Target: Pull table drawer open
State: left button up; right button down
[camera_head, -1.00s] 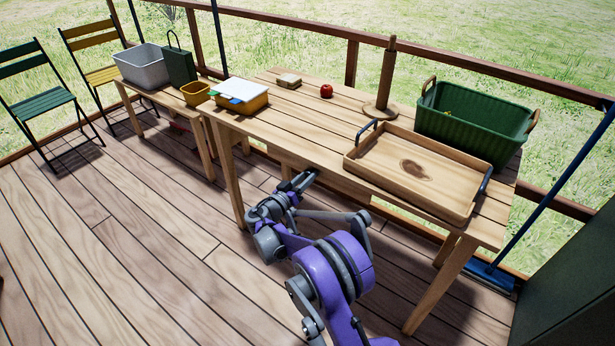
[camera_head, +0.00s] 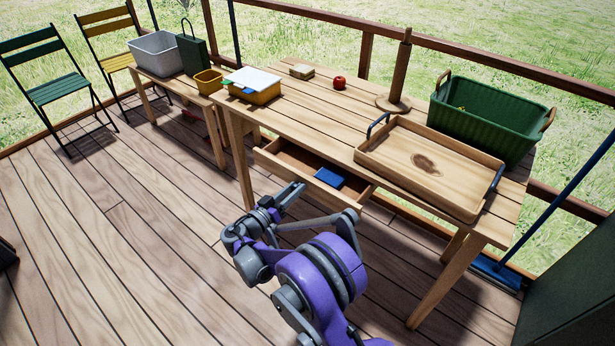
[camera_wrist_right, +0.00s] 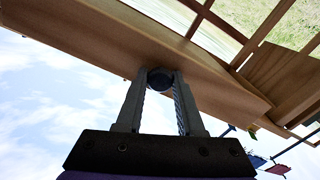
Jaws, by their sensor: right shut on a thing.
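The wooden table (camera_head: 322,112) stands on the deck with its drawer (camera_head: 357,194) pulled partly out on the near side. The drawer's inside shows, with a blue item (camera_head: 330,177) lying in it. My right gripper (camera_head: 298,190) is at the drawer's front. In the right wrist view its two fingers (camera_wrist_right: 160,88) are closed around a dark round knob (camera_wrist_right: 160,79) on the wooden drawer front (camera_wrist_right: 110,40). My left gripper is not in view.
On the table are a wooden tray (camera_head: 384,160), a green basket (camera_head: 490,115), a red apple (camera_head: 339,83), a paper-towel-like post (camera_head: 401,70) and a yellow box (camera_head: 262,96).

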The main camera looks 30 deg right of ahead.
jog(key=v, duration=0.9)
jog(key=c, duration=0.9)
grip_release()
jog(key=shift+o, duration=0.2)
jog(key=p+v, duration=0.1)
jog(key=v, duration=0.9)
jog(key=shift+a, duration=0.4)
jog(key=shift+s+d, duration=0.1)
